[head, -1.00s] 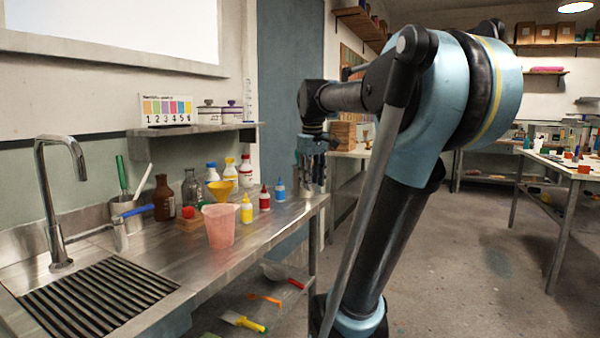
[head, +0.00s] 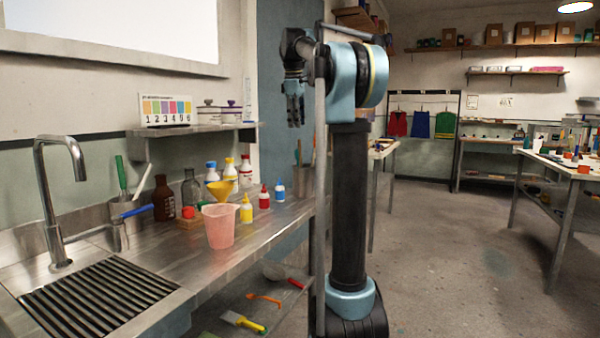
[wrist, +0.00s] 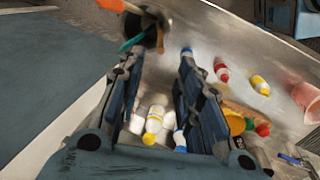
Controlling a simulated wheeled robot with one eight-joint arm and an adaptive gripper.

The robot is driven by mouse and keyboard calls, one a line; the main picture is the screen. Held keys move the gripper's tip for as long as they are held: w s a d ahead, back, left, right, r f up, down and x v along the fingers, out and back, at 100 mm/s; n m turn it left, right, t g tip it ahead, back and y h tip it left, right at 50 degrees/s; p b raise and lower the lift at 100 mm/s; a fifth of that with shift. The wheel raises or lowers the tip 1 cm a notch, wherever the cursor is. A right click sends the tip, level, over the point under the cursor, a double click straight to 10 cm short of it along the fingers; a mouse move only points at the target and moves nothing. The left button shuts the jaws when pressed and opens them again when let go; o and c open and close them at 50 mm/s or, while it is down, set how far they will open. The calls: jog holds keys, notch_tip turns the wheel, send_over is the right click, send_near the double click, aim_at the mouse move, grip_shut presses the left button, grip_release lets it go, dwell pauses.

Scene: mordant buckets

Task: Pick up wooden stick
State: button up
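My gripper (head: 293,118) is raised above the far end of the steel counter. In the wrist view my gripper (wrist: 161,62) is open, with nothing between its fingers. A metal canister (wrist: 150,44) holding an orange-handled and a teal tool stands just beyond the fingertips; it is partly hidden behind my arm in the head view (head: 306,181). A pale stick (head: 142,181) leans out of a metal pot (head: 117,232) beside the sink, with green- and blue-handled tools. I cannot tell for sure which piece is the wooden stick.
A pink beaker (head: 219,226), a yellow funnel (head: 220,188) and several small bottles stand on the counter (head: 262,232). The sink tap (head: 55,200) rises at the left. A shelf (head: 195,128) hangs above. The floor to the right is open.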

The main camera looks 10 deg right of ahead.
aim_at(300, 169)
jog(key=w+f, duration=0.1)
jog(key=f, duration=0.4)
jog(key=w+d+f, duration=0.1)
jog(key=f, duration=1)
jog(key=shift+w+d+f, duration=0.25)
jog(key=shift+w+d, duration=0.15)
